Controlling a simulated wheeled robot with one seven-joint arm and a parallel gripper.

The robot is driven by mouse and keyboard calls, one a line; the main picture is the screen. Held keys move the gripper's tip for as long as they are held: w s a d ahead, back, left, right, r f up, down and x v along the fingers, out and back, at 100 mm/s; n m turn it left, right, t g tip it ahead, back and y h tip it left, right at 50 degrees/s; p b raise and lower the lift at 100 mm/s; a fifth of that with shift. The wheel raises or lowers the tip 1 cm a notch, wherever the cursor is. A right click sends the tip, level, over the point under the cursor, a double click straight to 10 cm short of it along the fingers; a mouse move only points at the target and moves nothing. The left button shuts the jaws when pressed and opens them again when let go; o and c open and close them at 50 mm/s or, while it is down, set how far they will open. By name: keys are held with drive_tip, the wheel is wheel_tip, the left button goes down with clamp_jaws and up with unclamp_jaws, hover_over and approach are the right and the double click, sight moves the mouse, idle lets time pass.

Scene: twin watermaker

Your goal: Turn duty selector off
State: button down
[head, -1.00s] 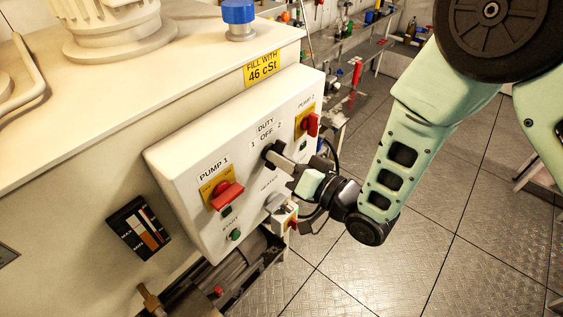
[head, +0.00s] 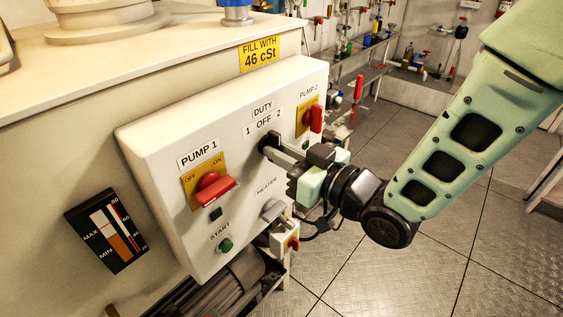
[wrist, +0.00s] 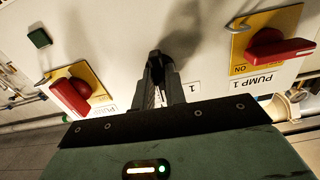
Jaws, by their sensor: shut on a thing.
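The duty selector (head: 265,142) is a small black knob under the label DUTY, 1 OFF 2, on the white control box (head: 160,145). My gripper (head: 276,151) comes from the right and its fingers are shut on the knob. In the wrist view, my gripper (wrist: 160,78) has its fingertips around the dark knob, with the label 1 just beside them. The fingers hide most of the knob, so I cannot tell which position it points to.
The red PUMP 1 switch (head: 215,192) is left of the selector, and the red PUMP 2 switch (head: 316,118) is to the right. The grey HEATER knob (head: 273,210) and green START button (head: 225,246) sit lower. The floor at right is open.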

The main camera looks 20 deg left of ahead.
idle(0.4)
drive_tip(key=c, duration=1.4)
unclamp_jaws()
drive_tip(key=shift+c, duration=0.2)
drive_tip(key=p+v, duration=1.3)
drive_tip(key=v, duration=0.4)
drive_tip(key=shift+d, duration=0.25)
